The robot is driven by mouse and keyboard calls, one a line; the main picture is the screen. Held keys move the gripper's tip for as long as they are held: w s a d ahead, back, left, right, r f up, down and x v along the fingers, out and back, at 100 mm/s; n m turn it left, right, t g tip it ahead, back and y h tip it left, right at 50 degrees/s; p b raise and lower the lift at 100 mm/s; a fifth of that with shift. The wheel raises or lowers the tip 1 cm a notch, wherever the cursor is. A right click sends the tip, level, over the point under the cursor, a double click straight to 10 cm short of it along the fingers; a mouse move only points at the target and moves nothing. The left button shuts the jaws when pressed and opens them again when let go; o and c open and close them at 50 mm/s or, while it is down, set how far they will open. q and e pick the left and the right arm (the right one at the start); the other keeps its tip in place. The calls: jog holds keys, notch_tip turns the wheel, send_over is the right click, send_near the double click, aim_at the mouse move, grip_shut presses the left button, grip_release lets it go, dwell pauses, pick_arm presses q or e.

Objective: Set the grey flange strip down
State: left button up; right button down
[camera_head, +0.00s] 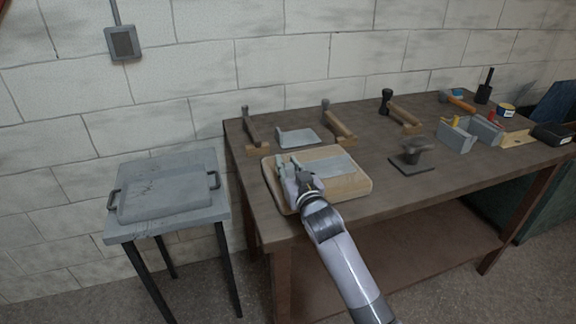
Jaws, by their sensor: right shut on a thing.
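My right gripper (288,165) is over the left part of a light wooden board (352,185) on the bench. It is shut on what looks like the grey flange strip (336,166), a flat grey piece reaching right from the fingers across the board. The fingers hide its left end, and I cannot tell whether it touches the board. Another grey piece with a raised edge (298,137) lies on the bench behind the board. My left gripper is not in view.
The brown bench (370,150) carries wooden-handled tools (338,122) at the back. A dark stand (412,156) and grey blocks (455,136) are to the right. A grey tray (168,192) with handles sits on a small table (135,230) at left.

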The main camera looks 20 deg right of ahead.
jog(key=c, duration=1.4)
grip_release()
jog(key=shift+f, duration=0.1)
jog(key=shift+o, duration=0.3)
jog(key=s+b, duration=0.1)
jog(key=s, duration=1.1)
jog(key=shift+d, duration=0.3)
jog(key=shift+s, duration=0.1)
